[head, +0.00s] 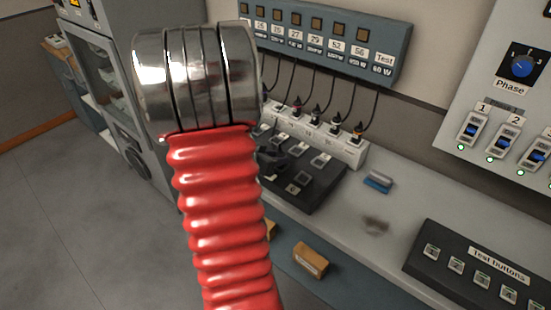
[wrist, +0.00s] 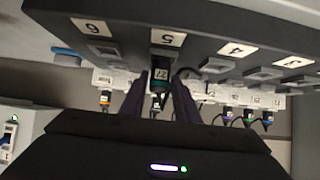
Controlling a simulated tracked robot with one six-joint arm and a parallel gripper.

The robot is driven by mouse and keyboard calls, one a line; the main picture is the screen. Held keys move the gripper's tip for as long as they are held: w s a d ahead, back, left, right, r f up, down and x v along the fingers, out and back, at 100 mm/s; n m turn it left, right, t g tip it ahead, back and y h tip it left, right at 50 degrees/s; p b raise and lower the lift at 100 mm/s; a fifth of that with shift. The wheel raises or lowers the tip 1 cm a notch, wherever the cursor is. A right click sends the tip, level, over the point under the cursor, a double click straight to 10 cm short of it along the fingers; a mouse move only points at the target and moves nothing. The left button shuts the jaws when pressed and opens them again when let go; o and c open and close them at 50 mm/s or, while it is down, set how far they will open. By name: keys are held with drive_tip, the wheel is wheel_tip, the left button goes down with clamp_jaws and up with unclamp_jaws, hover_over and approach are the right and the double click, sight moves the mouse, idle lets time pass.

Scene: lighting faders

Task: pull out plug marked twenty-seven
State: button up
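In the wrist view, which is upside down, a dark plug (wrist: 160,75) with a small white tag sits between the two dark fingers of my gripper (wrist: 160,88). The tag seems to read 27, but it is small. The fingers close in on both sides of the plug, and it looks nearer than the other plugs. The white socket strip (head: 347,152) holds several corded black plugs. In the head view, my gripper (head: 270,160) is a dark shape low in front of the strip, mostly hidden behind the red ribbed sleeve, so its plug cannot be made out there.
The black fader board (head: 318,190) lies in front of the strip. Above hangs a blue-grey label panel (head: 395,50) with cords. A blue block (head: 378,182) lies on the bench. A test-button box (head: 440,270) stands at right. In the wrist view, neighbouring plugs (wrist: 228,114) stand close together.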

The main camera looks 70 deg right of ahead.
drive_tip(key=c, duration=0.6)
drive_tip(key=shift+c, duration=0.2)
drive_tip(key=shift+r, duration=0.25)
drive_tip(key=shift+r, duration=2.1)
drive_tip(key=shift+r, duration=0.15)
